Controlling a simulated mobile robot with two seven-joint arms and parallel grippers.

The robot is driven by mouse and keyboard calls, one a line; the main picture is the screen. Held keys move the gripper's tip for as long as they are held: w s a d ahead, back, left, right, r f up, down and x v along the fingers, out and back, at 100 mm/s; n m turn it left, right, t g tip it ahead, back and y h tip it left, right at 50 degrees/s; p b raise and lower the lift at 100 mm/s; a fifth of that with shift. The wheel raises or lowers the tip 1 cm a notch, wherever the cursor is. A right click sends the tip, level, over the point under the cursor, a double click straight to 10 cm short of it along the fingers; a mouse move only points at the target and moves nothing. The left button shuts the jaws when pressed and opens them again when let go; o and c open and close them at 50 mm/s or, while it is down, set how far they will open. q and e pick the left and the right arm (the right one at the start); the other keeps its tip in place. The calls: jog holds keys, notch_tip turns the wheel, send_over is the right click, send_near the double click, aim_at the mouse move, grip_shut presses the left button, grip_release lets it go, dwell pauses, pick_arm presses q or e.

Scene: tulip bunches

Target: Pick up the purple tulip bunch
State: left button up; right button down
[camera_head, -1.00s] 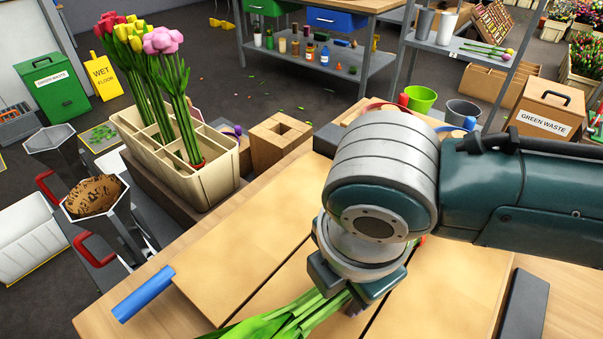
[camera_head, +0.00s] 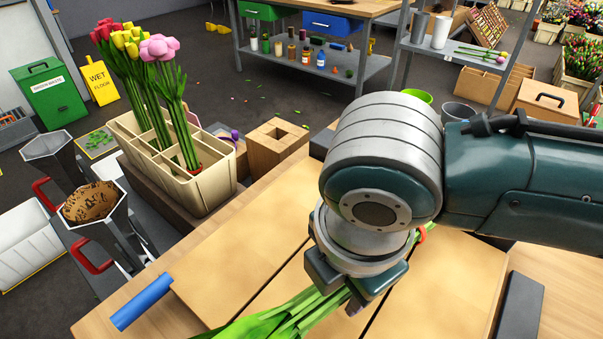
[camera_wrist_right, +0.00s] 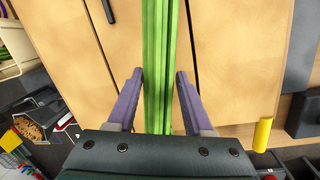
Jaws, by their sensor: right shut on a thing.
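My right gripper (camera_head: 345,292) is shut on a bunch of green stems (camera_head: 275,322) over the wooden table boards. In the right wrist view, the stems (camera_wrist_right: 158,40) run between the two purple fingers of the gripper (camera_wrist_right: 160,75). The blooms of this bunch are hidden, so its flower colour does not show. A small red piece (camera_head: 422,233) peeks out behind my wrist. My left gripper is not in view.
A cream divided container (camera_head: 205,188) at the left holds upright red, yellow and pink tulips (camera_head: 160,48). A wooden block with a square hole (camera_head: 277,145) stands beside it. A blue cylinder (camera_head: 142,300) lies on the table's left edge. Boards left of my gripper are clear.

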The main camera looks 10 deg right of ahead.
notch_tip(320, 180, up, 18)
jog(key=p, duration=0.3)
jog(key=shift+r, duration=0.1)
